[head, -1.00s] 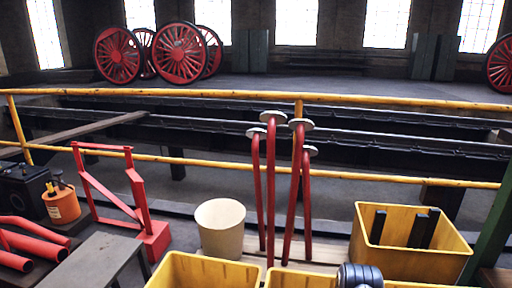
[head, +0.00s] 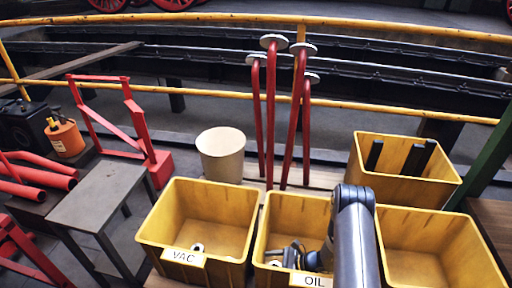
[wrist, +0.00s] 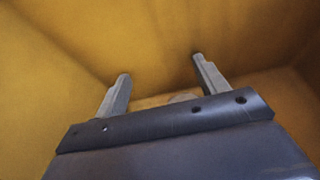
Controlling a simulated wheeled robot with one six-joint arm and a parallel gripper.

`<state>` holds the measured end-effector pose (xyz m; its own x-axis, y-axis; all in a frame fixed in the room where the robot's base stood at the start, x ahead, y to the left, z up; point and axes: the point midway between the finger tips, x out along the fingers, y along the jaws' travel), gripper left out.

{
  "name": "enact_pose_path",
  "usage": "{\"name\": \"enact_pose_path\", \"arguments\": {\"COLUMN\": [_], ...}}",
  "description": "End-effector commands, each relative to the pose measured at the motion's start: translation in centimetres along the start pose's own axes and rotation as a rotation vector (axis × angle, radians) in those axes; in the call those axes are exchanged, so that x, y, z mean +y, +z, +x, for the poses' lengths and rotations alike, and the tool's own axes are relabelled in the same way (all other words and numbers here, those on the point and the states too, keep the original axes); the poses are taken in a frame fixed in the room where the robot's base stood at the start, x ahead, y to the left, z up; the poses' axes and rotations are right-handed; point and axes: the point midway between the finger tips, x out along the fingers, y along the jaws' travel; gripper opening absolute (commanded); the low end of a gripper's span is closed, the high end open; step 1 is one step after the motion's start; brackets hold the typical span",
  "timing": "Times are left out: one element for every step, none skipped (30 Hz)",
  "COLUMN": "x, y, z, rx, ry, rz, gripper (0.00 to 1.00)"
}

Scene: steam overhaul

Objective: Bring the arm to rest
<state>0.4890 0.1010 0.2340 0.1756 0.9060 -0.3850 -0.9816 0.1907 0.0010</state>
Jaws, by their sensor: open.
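My gripper (head: 290,256) is down inside the yellow bin labelled OIL (head: 297,204), with my arm reaching in from the right. In the wrist view my gripper (wrist: 160,68) shows two grey fingers spread apart, with yellow bin walls around them. Nothing is clamped between the fingers. A small pale shape (wrist: 182,98) shows low between them, mostly hidden behind the gripper body; I cannot tell what it is.
Left is the yellow VAC bin (head: 204,210) with a small pale ring-like part (head: 197,247) inside. Right is another yellow bin (head: 434,226), seemingly empty. Behind stand a bin with black bars (head: 398,187), a cream bucket (head: 221,155) and red pipes (head: 271,110). A grey bench (head: 97,193) is at left.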

Motion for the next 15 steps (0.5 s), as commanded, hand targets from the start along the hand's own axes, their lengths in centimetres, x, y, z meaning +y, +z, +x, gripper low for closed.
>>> {"name": "enact_pose_path", "arguments": {"x": [-0.1, -0.1, -0.1, -0.1, -0.1, -0.1, -0.1, -0.2, -0.1, -0.1, -0.1, -0.1, -0.1, -0.1, -0.1], "y": [-0.9, -0.3, 0.6, 0.9, 1.1, 1.5, 2.2, 2.8, 3.5, 4.0, 4.6, 5.3, 5.9, 6.4, 7.2], "z": [0.3, 0.0, -0.4, -0.5, -0.6, -0.8, -1.0, -1.3, -1.6, -1.8, -2.0, -2.4, -2.6, -2.8, -3.1], "rx": [0.0, 0.0, 0.0, 0.0, 0.0, -0.001, -0.001, -0.001, -0.001, 0.0, 0.0, 0.0, 0.0, 0.0, 0.0], "ry": [-0.002, -0.002, -0.002, -0.001, -0.001, -0.002, -0.002, -0.003, -0.002, -0.002, -0.002, -0.002, -0.002, -0.002, -0.002], "rz": [0.0, -0.001, 0.0, 0.0, 0.0, 0.0, -0.002, -0.003, -0.002, -0.002, -0.002, -0.001, -0.002, -0.002, -0.002], "gripper": [0.69, 0.69, 0.69, 0.69, 0.69, 0.69, 0.69, 0.69, 0.69, 0.69, 0.69, 0.69, 0.69, 0.69, 0.69]}}
